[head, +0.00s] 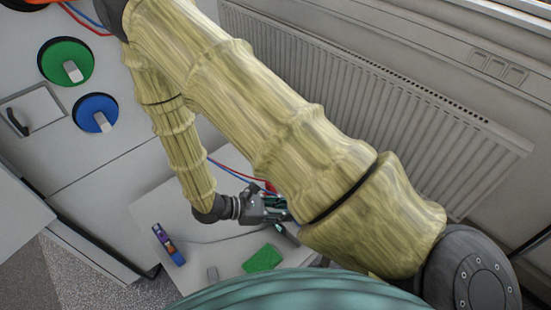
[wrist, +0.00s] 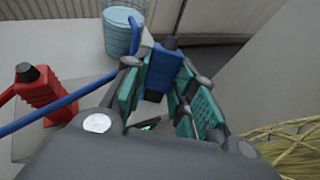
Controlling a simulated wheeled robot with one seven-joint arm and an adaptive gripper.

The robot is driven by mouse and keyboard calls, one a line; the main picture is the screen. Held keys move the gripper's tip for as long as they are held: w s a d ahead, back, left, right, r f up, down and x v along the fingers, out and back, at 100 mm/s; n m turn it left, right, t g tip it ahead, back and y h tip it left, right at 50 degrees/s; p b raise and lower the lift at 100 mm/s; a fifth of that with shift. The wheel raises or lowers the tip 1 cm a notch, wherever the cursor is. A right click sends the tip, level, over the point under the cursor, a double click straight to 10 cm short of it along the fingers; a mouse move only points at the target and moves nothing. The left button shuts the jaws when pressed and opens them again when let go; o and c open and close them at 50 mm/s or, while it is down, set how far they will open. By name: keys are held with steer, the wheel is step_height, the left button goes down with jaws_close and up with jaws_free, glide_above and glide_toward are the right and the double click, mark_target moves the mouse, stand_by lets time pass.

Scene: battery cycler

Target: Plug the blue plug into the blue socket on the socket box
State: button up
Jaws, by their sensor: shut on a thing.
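The blue plug (wrist: 164,66) is between the teal-padded fingers of my gripper (wrist: 166,84) in the wrist view, and the gripper is shut on it. A blue cable (wrist: 62,107) runs to the left from near the gripper. In the head view my gripper (head: 276,207) is above the light tabletop, partly covered by my arm, and I cannot make out the blue plug there.
A red plug (wrist: 42,91) stands left of my gripper, near a light blue cylinder (wrist: 122,32). A green block (head: 262,258) and a purple-and-orange object (head: 168,245) lie on the tabletop (head: 190,285). The cabinet has green (head: 58,55) and blue (head: 88,108) discs. A radiator (head: 440,140) lines the wall.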

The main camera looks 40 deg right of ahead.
steer(key=s+d+r+n+t+h+b, duration=0.1)
steer(key=s+r+n+t+h+b, duration=0.1)
steer(key=h, duration=0.1)
steer(key=shift+d+n+t, duration=0.4)
steer(key=shift+s+d+r+n+t+h+b, duration=0.1)
steer(key=shift+d+r+n+t+h+b, duration=0.1)
steer(key=shift+r+n+t+h+b, duration=0.75)
steer(key=shift+r+n+t+h, duration=0.45)
steer(key=shift+t, duration=0.9)
steer(key=shift+r, duration=0.1)
steer(key=shift+f+b, duration=2)
steer(key=shift+f, duration=0.85)
steer(key=shift+f+b, duration=1)
steer(key=shift+f, duration=0.25)
steer(key=o, duration=1)
steer(key=shift+a, duration=0.1)
steer(key=shift+o, duration=0.5)
steer(key=shift+f, duration=0.1)
steer(key=shift+y, duration=0.3)
